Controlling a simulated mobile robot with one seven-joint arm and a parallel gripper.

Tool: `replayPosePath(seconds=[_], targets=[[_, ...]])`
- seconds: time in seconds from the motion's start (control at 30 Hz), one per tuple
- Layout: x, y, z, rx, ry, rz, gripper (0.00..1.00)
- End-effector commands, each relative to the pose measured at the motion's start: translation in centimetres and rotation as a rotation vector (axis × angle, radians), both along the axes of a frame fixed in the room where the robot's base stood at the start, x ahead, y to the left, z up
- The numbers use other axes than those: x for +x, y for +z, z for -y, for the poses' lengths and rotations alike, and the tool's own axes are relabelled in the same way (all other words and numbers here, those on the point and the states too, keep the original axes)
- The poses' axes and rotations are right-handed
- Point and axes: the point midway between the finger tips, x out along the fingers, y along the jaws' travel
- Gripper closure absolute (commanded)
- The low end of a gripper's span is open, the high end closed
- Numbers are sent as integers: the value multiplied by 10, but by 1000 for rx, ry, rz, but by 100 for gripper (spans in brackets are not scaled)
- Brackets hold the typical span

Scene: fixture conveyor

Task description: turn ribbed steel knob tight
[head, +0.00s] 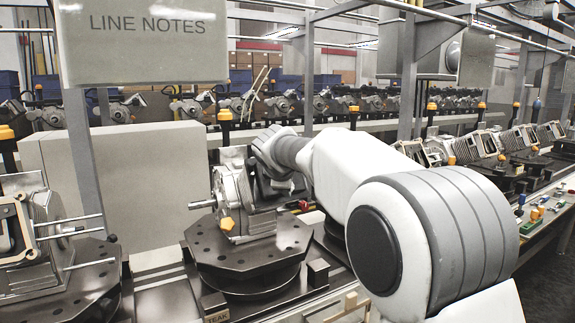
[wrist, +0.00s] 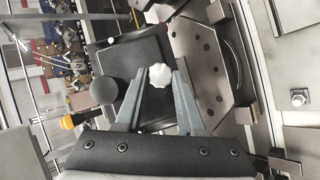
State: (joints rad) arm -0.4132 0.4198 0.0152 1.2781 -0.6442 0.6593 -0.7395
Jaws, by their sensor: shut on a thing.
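The ribbed steel knob (wrist: 160,73) shows in the wrist view as a small pale, scalloped round head. My gripper (wrist: 160,80) has its two grey fingers closed on either side of it, with the knob at the fingertips. In the head view my arm reaches in from the right and its wrist ends behind the metal casting (head: 232,195). The fingers and the knob are hidden or too small to make out there. How tight the knob is cannot be told.
The casting stands on a dark octagonal plate (head: 225,252) with holes, which also shows in the wrist view (wrist: 187,42). A dark round disc (wrist: 104,91) sits left of the fingers. A grey cabinet (head: 110,190) stands behind, and a "LINE NOTES" sign (head: 140,45) hangs upper left.

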Motion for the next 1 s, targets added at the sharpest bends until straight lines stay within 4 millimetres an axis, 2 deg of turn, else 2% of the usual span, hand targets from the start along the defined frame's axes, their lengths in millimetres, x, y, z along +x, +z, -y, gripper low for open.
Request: replayPosePath(seconds=[0.03, 1.0], targets=[[1, 10, 1, 29, -23, -25, 100], [8, 11, 7, 689, -484, -468, 100]])
